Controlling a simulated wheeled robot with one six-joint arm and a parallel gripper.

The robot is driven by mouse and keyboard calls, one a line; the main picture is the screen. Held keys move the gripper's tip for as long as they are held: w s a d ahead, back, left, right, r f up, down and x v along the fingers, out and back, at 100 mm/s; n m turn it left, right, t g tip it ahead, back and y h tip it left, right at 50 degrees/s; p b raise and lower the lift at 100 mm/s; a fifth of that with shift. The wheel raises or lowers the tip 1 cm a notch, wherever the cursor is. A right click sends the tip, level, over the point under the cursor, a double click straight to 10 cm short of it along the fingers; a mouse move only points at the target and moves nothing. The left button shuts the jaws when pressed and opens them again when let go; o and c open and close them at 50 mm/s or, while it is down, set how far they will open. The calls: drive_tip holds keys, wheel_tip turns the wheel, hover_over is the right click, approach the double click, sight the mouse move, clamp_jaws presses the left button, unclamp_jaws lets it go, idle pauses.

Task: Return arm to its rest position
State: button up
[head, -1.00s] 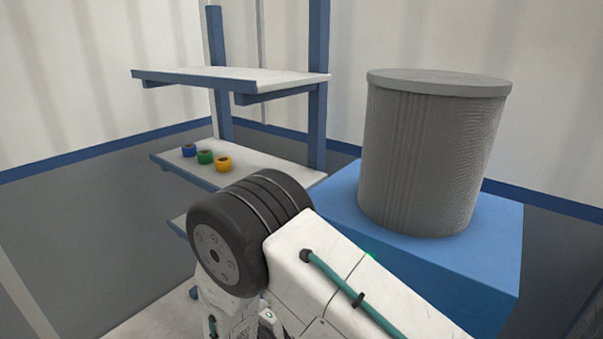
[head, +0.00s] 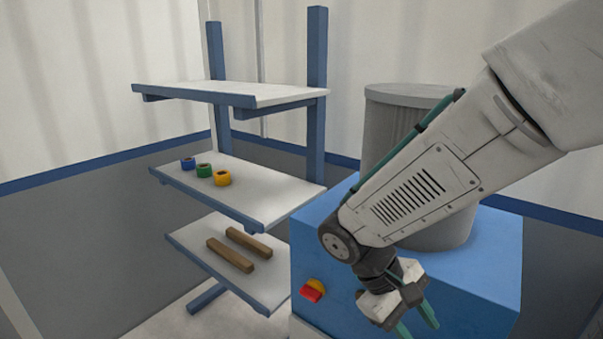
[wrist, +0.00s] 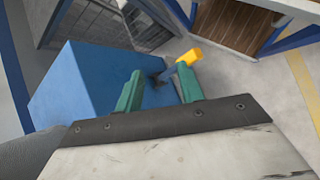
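My gripper (head: 421,328) hangs low in front of the blue box (head: 490,265) in the head view, its green fingers pointing down. In the wrist view the two green fingers (wrist: 160,88) stand apart with nothing held between them. The arm crosses the right half of the head view and hides part of the grey cylinder (head: 400,94) on the box.
Two wooden bars (head: 230,255) lie on the lower shelf. The top shelf (head: 215,92) is empty. In the wrist view the blue box (wrist: 85,80) is close beyond the fingers.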

drive_tip(key=s+d+r+m+t+y, duration=0.4)
drive_tip(key=s+d+r+m+y, duration=0.2)
drive_tip(key=s+r, duration=0.4)
drive_tip(key=shift+d+r+t+y, duration=0.3)
drive_tip(key=shift+d+r+y, duration=0.2)
drive_tip(key=shift+d+r, duration=0.3)
drive_tip(key=shift+a+r, duration=0.1)
drive_tip(key=shift+a, duration=0.05)
